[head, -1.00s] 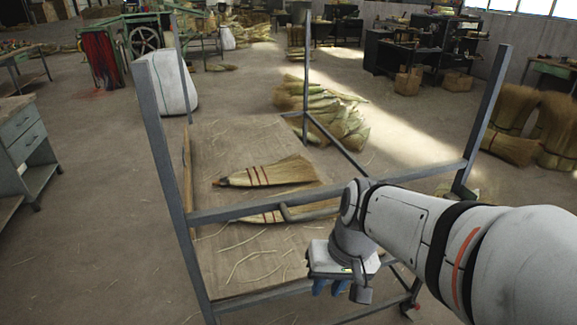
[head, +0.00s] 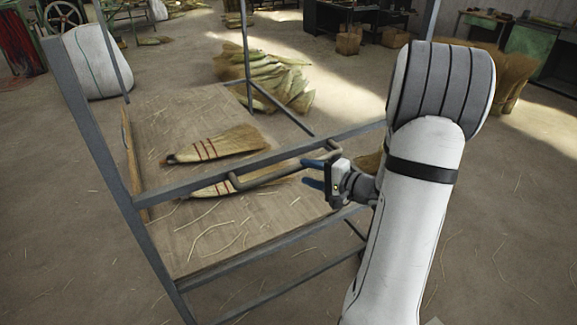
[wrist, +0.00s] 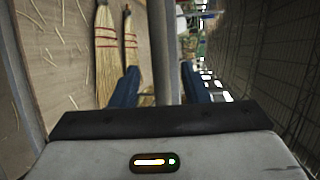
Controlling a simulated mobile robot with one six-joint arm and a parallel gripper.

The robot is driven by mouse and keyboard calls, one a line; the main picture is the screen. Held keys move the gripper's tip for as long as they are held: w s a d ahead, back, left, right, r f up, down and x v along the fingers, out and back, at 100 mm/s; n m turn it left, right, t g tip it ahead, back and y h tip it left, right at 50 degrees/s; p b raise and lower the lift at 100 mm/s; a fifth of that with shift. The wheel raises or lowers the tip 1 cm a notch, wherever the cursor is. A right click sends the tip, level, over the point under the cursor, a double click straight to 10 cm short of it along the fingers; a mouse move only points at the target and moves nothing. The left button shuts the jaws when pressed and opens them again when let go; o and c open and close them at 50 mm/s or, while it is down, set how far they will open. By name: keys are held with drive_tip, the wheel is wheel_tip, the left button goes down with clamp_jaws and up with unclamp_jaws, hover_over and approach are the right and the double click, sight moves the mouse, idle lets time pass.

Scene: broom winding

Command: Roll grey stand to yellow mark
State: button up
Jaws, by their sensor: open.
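The grey stand (head: 97,150) is a metal frame with upright posts, a wooden shelf and a bent grey handle (head: 265,178) on its near top rail. Two brooms lie on the shelf, the far broom (head: 215,147) and the near broom (head: 225,186), partly behind the handle. My gripper (head: 314,173) is open at the right end of the handle, its blue fingers pointing left. In the wrist view a grey bar (wrist: 161,45) runs between the open fingers (wrist: 158,86). Contact cannot be told. No yellow mark shows in either view.
A white sack (head: 90,62) stands behind the stand at the left. A heap of broom straw (head: 270,78) lies on the floor beyond it. More straw bundles (head: 510,75) stand at the right. The floor at the left and lower right is mostly clear.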

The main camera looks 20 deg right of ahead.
sight(290, 167)
drive_tip(key=p+x, duration=0.1)
drive_tip(key=x, duration=0.6)
drive_tip(key=shift+a, duration=0.2)
drive_tip(key=shift+c, duration=0.3)
clamp_jaws()
